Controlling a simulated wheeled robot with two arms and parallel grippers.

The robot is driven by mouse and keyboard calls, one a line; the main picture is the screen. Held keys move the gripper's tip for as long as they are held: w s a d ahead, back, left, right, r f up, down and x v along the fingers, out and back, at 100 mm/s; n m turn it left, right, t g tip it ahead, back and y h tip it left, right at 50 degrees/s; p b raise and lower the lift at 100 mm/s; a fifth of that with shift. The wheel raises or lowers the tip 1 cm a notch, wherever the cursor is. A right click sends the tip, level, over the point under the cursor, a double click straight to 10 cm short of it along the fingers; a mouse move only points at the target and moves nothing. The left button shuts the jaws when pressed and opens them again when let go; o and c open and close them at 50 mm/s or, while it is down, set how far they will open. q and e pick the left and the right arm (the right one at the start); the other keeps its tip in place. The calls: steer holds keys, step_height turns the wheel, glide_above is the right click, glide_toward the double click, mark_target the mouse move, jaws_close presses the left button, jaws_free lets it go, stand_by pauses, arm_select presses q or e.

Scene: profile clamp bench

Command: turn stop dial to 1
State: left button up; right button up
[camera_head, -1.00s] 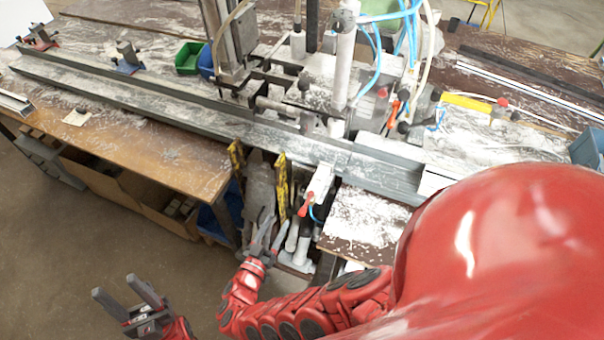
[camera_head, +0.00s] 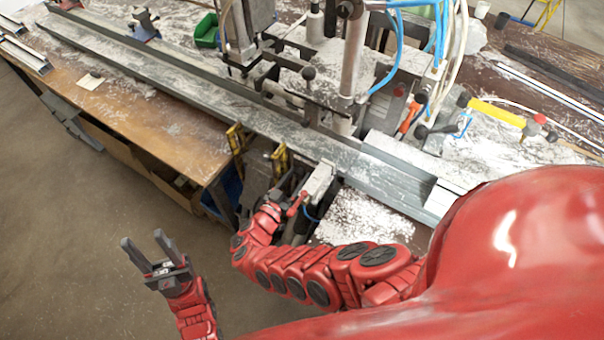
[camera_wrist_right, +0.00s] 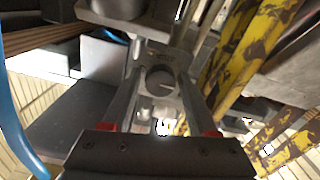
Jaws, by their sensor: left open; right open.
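I cannot make out a numbered stop dial for certain in either view. In the right wrist view, a grey metal part with a round dark opening (camera_wrist_right: 160,78) lies ahead, between the fingers of my right gripper (camera_wrist_right: 163,95); whether they touch it I cannot tell. The right gripper is open. In the head view it is at the bench's front edge, below the long metal channel (camera_head: 225,122) and beside a red-handled lever (camera_head: 297,203), with its fingers partly hidden. My left gripper (camera_head: 147,252) is open and empty over the floor, left of the right arm.
Yellow-and-black posts (camera_head: 236,150) stand left of the right gripper; worn yellow bars (camera_wrist_right: 245,50) fill the wrist view's right side. A blue hose (camera_wrist_right: 15,100) runs along its left edge. The clamp machine (camera_head: 355,60) stands on the bench. Floor at the left is clear.

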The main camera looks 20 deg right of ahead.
steer(key=shift+a, duration=0.1)
steer(key=shift+c, duration=0.4)
jaws_close()
